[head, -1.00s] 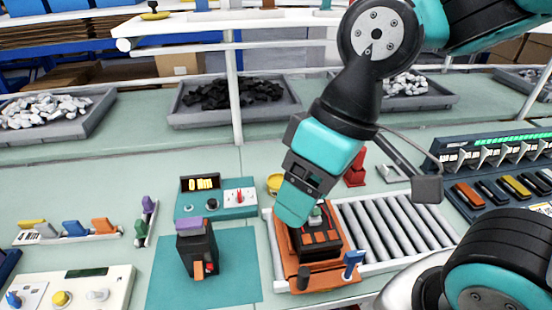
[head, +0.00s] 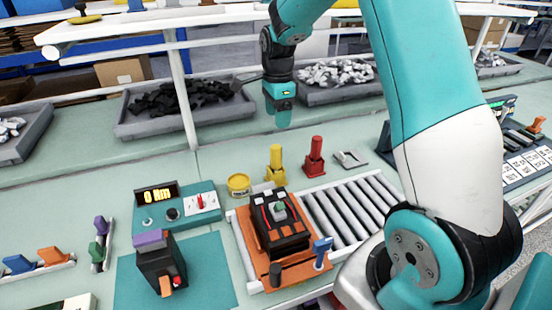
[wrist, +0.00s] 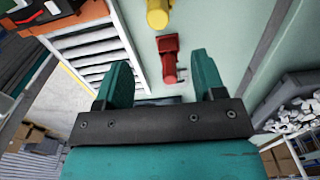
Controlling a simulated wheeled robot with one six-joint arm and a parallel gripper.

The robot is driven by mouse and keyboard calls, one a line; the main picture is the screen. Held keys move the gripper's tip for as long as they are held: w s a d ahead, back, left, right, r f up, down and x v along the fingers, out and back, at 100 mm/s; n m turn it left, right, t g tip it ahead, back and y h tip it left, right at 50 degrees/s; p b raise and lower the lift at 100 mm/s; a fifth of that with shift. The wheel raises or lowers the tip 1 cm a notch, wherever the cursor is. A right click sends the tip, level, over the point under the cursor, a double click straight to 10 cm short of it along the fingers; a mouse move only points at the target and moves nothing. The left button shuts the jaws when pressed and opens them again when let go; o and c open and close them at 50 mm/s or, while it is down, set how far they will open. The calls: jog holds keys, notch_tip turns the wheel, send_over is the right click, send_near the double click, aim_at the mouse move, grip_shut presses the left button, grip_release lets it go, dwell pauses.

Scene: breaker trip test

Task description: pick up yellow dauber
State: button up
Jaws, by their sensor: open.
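The yellow dauber (head: 275,163) stands upright on the bench behind the orange fixture, beside the red dauber (head: 315,157). My gripper (head: 284,122) hangs above and behind the yellow dauber, apart from it. In the wrist view my gripper (wrist: 159,65) has its two teal fingers spread with nothing held. There the red dauber (wrist: 168,58) shows between and beyond the fingers. The yellow dauber (wrist: 158,14) is at the top edge of the wrist view, partly cut off.
A yellow round tin (head: 239,184) is left of the yellow dauber. The orange fixture (head: 296,278) holding a black breaker (head: 278,228) is in front, with a roller conveyor (head: 345,208) to the right. Trays of black pieces (head: 180,98) and white pieces (head: 340,75) stand behind.

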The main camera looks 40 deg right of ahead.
aim_at(276, 147)
notch_tip(276, 147, down, 7)
jog(key=shift+f+p, duration=0.2)
jog(key=shift+p, duration=0.55)
jog(key=shift+a+f+p, duration=0.15)
jog(key=shift+f+p, duration=0.45)
jog(key=shift+f, duration=0.8)
jog(key=shift+a+f+p, duration=0.15)
jog(key=shift+f+p, duration=0.4)
jog(key=shift+f, duration=0.8)
jog(key=c, duration=1)
